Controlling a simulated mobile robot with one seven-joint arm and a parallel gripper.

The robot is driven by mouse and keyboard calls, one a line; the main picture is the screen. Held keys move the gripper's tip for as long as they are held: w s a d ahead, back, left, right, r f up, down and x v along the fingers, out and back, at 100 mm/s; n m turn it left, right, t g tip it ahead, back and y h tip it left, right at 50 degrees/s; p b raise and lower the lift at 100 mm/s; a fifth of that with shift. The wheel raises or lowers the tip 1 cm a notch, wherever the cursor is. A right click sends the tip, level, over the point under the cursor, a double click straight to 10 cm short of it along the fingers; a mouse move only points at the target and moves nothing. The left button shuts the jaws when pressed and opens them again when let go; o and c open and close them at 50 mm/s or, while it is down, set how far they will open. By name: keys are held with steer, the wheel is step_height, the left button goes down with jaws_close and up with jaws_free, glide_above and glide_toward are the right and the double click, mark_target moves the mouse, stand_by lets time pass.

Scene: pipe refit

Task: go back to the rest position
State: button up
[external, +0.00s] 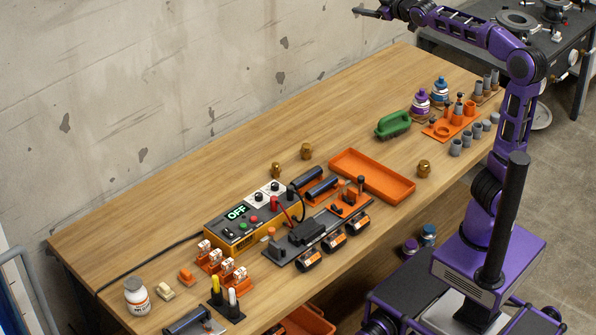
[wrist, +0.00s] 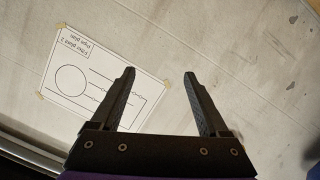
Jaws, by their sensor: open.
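My gripper (external: 371,12) is at the top of the external view, raised high above the far part of the wooden workbench (external: 110,236). My purple arm reaches up and to the left from the base at the right. In the wrist view my gripper (wrist: 158,85) has its two black fingers spread apart with nothing between them. It faces the concrete wall (wrist: 240,40), where a taped paper plan (wrist: 97,80) with a circle and lines hangs. No object touches the fingers.
A dark table (external: 470,32) stands at the upper right. The air around my gripper is clear.

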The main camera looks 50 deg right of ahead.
steer(key=s+a+f+m+g+y, duration=0.1)
steer(key=s+a+f+g, duration=0.25)
steer(key=s+f, duration=0.6)
steer(key=s+a+f+m+g+b, duration=0.1)
steer(key=s+a+f+m+g, duration=0.15)
steer(key=s+a+f, duration=0.65)
steer(key=s+f+m+g+y, duration=0.1)
steer(key=s+f+g, duration=0.35)
steer(key=s, duration=0.95)
step_height(320, 180, down, 10)
steer(key=s+b, duration=0.1)
steer(key=b, duration=0.7)
steer(key=shift+a+t+h, duration=0.3)
steer(key=shift+t, duration=0.15)
steer(key=shift+o, duration=0.4)
steer(key=shift+r, duration=0.1)
